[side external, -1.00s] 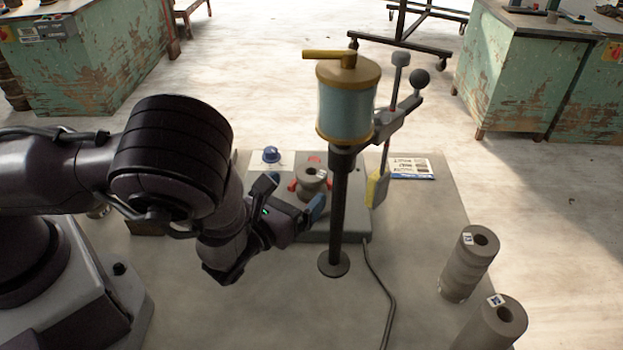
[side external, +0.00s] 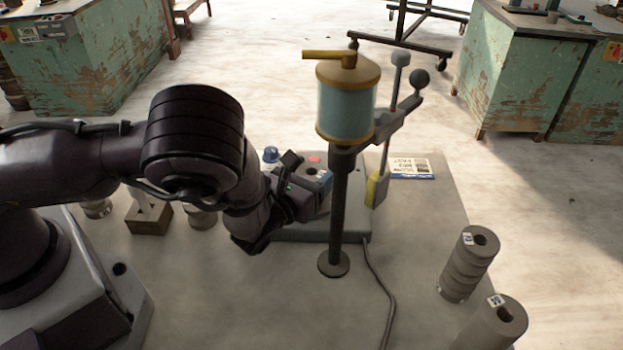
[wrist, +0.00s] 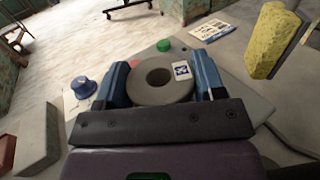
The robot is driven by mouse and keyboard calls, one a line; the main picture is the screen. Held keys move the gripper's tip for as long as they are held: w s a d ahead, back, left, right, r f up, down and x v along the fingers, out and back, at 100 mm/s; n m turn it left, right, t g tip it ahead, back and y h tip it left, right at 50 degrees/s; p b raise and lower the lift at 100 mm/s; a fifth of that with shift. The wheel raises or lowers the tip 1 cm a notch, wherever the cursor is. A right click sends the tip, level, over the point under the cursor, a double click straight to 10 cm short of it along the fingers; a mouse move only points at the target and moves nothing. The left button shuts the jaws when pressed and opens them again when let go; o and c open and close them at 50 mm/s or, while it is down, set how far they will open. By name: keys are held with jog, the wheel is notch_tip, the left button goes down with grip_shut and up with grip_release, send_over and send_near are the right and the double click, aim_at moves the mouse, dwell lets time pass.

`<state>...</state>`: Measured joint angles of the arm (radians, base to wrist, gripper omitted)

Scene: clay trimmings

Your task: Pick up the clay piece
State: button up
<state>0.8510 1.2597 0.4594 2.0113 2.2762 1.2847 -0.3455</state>
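The clay piece (wrist: 150,92) is a grey ring with a dark centre hole and a small white tag with a blue mark. In the wrist view it sits between the two blue fingers of my gripper (wrist: 163,78). The fingers lie along its left and right sides, very close to it; I cannot tell whether they press on it. In the side external view my gripper (side external: 308,171) is over the grey device (side external: 318,228) and hides the clay piece.
A post with a glass jar (side external: 345,105) stands just right of my gripper. A yellow sponge (wrist: 270,38) hangs beyond it. A blue knob (wrist: 82,87) is left of the fingers. Stacked grey cylinders (side external: 466,268) stand at the right. The front middle of the table is clear.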

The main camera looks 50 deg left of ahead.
jog(key=shift+c, duration=1.4)
jog(key=shift+r, duration=0.1)
notch_tip(320, 180, up, 9)
jog(key=shift+r, duration=0.1)
jog(key=s+a+r+n+g+y, duration=0.2)
jog(key=s+a+r+n+y, duration=0.15)
jog(key=s+a, duration=0.3)
jog(key=m+t+h, duration=0.2)
jog(key=m+h, duration=0.1)
jog(key=h, duration=0.1)
send_over(312, 171)
jog(key=f, duration=0.2)
jog(key=shift+s+a+f+y, duration=0.15)
jog(key=shift+s+f+y, duration=0.1)
jog(key=shift+f, duration=0.1)
jog(key=shift+w, duration=0.25)
